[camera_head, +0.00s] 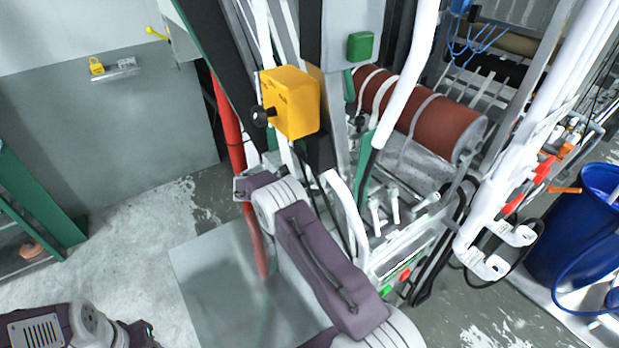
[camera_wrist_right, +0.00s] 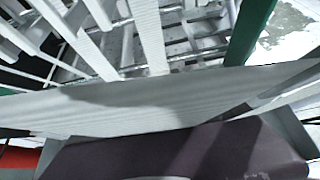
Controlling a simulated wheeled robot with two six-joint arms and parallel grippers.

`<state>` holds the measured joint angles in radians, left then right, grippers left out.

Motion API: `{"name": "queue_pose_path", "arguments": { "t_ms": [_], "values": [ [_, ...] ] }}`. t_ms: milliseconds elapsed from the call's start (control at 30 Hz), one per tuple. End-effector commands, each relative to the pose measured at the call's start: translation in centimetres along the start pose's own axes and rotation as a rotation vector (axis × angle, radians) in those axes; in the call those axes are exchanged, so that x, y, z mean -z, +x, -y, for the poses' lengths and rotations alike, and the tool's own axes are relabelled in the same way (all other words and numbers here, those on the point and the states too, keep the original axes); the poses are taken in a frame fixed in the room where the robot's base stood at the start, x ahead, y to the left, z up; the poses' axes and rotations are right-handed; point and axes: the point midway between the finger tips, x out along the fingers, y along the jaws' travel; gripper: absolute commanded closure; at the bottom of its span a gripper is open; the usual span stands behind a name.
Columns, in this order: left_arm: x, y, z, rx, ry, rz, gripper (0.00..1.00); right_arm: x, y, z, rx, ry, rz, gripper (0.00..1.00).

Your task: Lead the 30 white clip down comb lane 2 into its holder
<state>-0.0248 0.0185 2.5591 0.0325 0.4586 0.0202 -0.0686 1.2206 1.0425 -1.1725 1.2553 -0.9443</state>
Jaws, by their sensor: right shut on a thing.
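My right gripper (camera_head: 250,182) is at the end of the purple arm, below the yellow box, among upright white strips and dark posts. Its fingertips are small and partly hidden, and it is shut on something. I cannot make out the white clip itself there. In the right wrist view a wide pale band (camera_wrist_right: 150,100) crosses the picture close to the camera, with white slats (camera_wrist_right: 150,35) beyond it. I cannot tell which gap is comb lane 2, nor identify the holder. My left gripper (camera_head: 140,334) is at the lower left, partly cut off, its jaw state unclear.
A yellow box (camera_head: 290,103) with a black knob stands just above my right gripper. A red upright pipe (camera_head: 228,125) is to its left. A red-brown roller (camera_head: 420,115) and blue barrel (camera_head: 580,230) are at the right. The grey floor (camera_head: 120,215) at the left is open.

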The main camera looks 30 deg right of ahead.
Motion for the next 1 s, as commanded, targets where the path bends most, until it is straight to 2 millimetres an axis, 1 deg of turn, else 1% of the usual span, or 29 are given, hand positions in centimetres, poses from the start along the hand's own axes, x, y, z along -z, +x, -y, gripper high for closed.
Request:
{"name": "queue_pose_path", "arguments": {
  "t_ms": [33,233,400,700,733,767,800,1000],
  "values": [
    [-0.2,1.2,0.0,0.0,0.0,0.002,0.56,1.2,0.7,0.1,0.001,-0.002,0.0,1.0],
    [-0.3,2.3,0.1,0.0,0.0,0.002,0.56,2.6,1.4,0.4,0.001,-0.001,0.001,1.0],
    [-0.3,2.7,0.1,0.0,0.0,0.002,0.56,3.1,1.7,0.5,0.001,0.001,0.002,1.0],
    [-0.3,2.6,0.1,0.0,0.0,0.002,0.56,3.1,1.7,0.5,0.001,0.001,0.003,1.0],
    [-0.3,2.6,0.1,0.0,0.0,0.002,0.56,3.1,1.7,0.5,0.001,0.001,0.003,0.62],
    [-0.3,2.6,0.1,0.0,0.0,0.002,0.56,3.1,1.7,0.5,0.001,0.001,0.003,0.54],
    [-0.3,2.6,0.1,0.0,0.0,0.002,0.56,3.1,1.7,0.5,0.001,0.001,0.002,0.43],
    [-0.3,2.6,0.1,0.0,0.0,0.002,0.56,3.1,1.7,0.5,0.001,0.001,0.002,0.42]
  ]
}}
